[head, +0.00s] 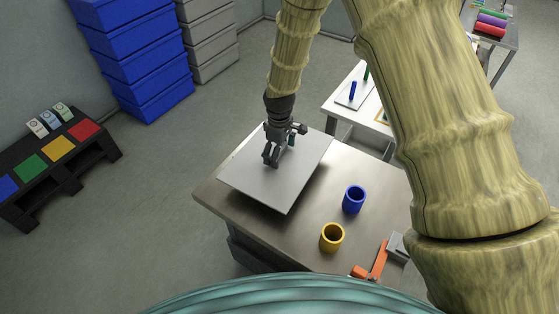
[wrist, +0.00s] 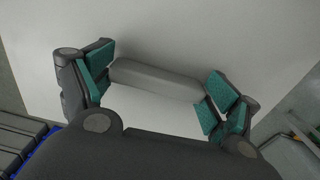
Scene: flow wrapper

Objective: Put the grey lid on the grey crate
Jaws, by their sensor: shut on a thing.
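The grey lid (head: 293,188) is a flat, pale plate over the back left part of the metal table, its left corner near the table's edge. My gripper (head: 271,157) is above its middle. In the wrist view the lid (wrist: 185,25) fills most of the picture. My gripper's green pads (wrist: 158,84) are at both ends of the lid's raised grey handle (wrist: 155,80), shut on it. I cannot tell whether the lid rests on something or hangs just above the table. No open grey crate shows under it; anything beneath is hidden.
On the table (head: 300,240) stand a blue cup (head: 354,199), a yellow cup (head: 332,237) and an orange tool (head: 373,262). Stacked blue crates (head: 135,60) and grey crates (head: 208,40) stand behind. A black stand with coloured squares (head: 60,146) is at left, a white table (head: 345,105) behind right.

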